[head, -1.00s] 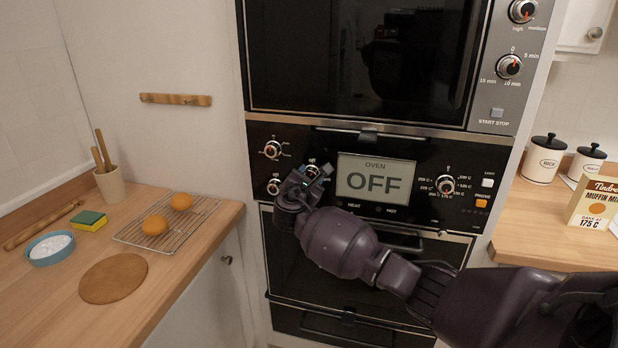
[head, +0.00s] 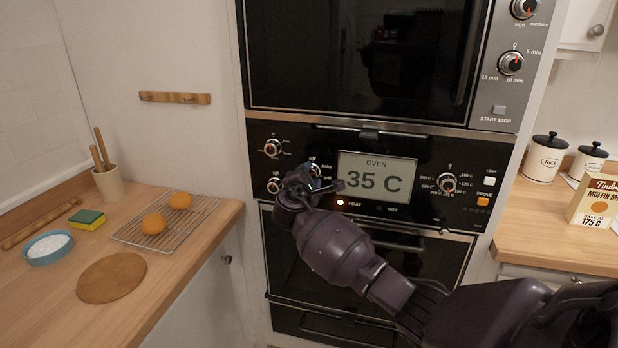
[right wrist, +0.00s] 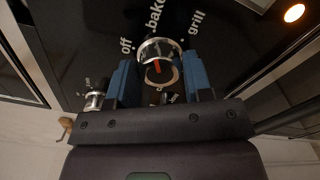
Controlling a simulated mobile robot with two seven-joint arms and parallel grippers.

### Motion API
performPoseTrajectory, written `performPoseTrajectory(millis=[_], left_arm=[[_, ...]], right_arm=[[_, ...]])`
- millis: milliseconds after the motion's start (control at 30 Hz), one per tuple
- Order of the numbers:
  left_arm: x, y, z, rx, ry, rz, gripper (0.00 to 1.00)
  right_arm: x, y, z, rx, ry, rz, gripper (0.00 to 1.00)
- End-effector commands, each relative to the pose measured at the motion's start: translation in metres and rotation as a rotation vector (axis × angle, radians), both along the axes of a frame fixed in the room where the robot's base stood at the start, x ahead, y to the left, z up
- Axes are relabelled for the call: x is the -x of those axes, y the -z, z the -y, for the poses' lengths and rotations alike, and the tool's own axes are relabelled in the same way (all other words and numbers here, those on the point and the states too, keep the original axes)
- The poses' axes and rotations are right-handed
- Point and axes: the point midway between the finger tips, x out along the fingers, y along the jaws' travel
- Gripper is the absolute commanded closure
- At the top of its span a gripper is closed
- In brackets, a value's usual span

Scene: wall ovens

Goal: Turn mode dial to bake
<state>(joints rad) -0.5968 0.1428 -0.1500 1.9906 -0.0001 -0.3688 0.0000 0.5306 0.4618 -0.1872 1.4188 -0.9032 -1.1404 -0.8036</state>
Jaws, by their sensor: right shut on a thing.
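The mode dial (right wrist: 159,50) is a silver-rimmed knob with an orange-red pointer mark. In the right wrist view the labels off, bake and grill stand around it, and the pointer lines up roughly with bake. My right gripper (right wrist: 160,82) has its two blue fingers on either side of the knob and is shut on it. In the head view the right gripper (head: 318,183) covers most of this dial on the oven panel. The oven display (head: 377,179) reads 35 C, and the orange HEAT light (head: 340,202) is lit. My left gripper is not in view.
Two other knobs (head: 272,147) sit left of the gripper, and a temperature knob (head: 447,182) sits right of the display. A wooden counter (head: 200,265) with a wire rack stands left. Canisters (head: 544,158) and a muffin mix box (head: 597,204) stand right.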

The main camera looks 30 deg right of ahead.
Motion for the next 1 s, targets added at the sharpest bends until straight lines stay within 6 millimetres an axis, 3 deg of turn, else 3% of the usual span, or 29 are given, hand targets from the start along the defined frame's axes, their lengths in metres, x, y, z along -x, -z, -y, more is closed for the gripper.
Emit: performPoseTrajectory(millis=[300,333,500,800,1000], left_arm=[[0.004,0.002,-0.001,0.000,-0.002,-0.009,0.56],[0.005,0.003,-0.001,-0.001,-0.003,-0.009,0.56],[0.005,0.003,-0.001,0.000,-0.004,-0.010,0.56],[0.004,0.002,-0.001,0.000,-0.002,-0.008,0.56],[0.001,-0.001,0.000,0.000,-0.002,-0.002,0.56]], right_arm=[[0.000,0.002,0.000,-0.002,0.001,-0.003,0.78],[0.000,0.002,0.000,-0.002,0.001,-0.003,0.52],[0.000,0.001,0.000,-0.002,0.000,-0.001,0.29],[0.001,0.001,-0.002,0.000,-0.001,0.000,0.29],[0.015,0.000,-0.018,-0.001,-0.002,0.000,0.29]])
